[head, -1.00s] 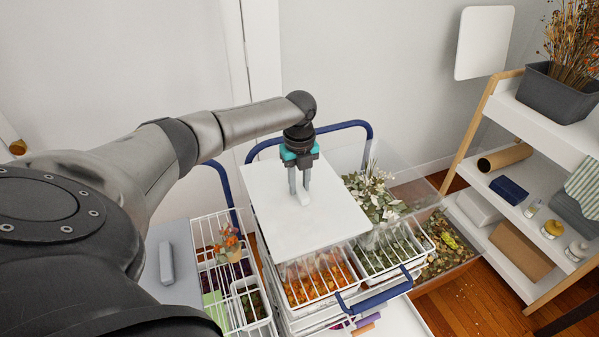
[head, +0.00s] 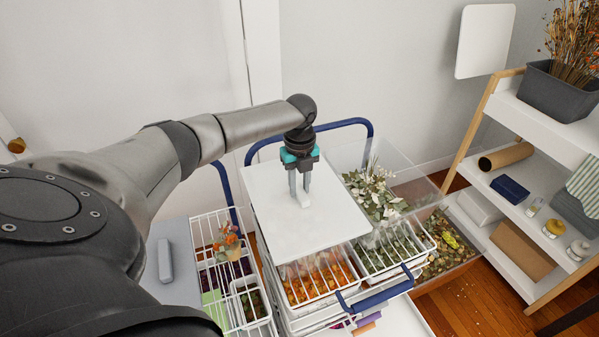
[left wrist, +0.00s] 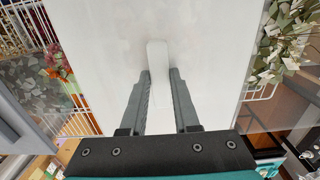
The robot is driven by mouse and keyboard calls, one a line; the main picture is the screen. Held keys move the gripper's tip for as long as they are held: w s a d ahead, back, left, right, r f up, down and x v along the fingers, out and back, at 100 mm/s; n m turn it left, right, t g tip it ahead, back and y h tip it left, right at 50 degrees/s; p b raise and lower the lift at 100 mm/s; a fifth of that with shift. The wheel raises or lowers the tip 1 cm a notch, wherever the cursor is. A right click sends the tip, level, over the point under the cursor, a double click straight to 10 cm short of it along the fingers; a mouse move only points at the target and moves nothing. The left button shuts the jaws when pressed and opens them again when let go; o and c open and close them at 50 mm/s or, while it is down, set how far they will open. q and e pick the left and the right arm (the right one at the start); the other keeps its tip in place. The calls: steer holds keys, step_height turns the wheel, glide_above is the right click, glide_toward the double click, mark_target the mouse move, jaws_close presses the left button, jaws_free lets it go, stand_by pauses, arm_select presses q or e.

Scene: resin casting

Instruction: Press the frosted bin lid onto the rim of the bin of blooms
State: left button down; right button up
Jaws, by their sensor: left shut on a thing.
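The frosted bin lid (head: 285,235) is a flat white square panel with a small upright grip tab (left wrist: 158,75) in its middle. My left gripper (head: 300,195) points down and is shut on this tab. The lid looks roughly level over the blue-handled cart. Clear bin walls (head: 425,185) show to the right of the lid, around pale blooms and leaves (head: 372,192). A wire basket of orange blooms (head: 318,280) shows at the lid's front edge. The lid hides what lies under it, and I cannot tell whether it touches a rim. My right gripper is out of view.
The cart's blue handle (head: 380,295) curves up in front. A white wire rack (head: 215,275) with small pots stands left, beside a grey surface (head: 180,270). A wooden shelf (head: 515,185) stands right. A wall closes off the back.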

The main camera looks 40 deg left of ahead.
mark_target(300, 189)
arm_select(q)
steer(key=shift+f, duration=0.2)
steer(key=c, duration=0.6)
jaws_free()
steer(key=shift+r, duration=0.1)
step_height(300, 189, up, 15)
steer(key=shift+r, duration=0.1)
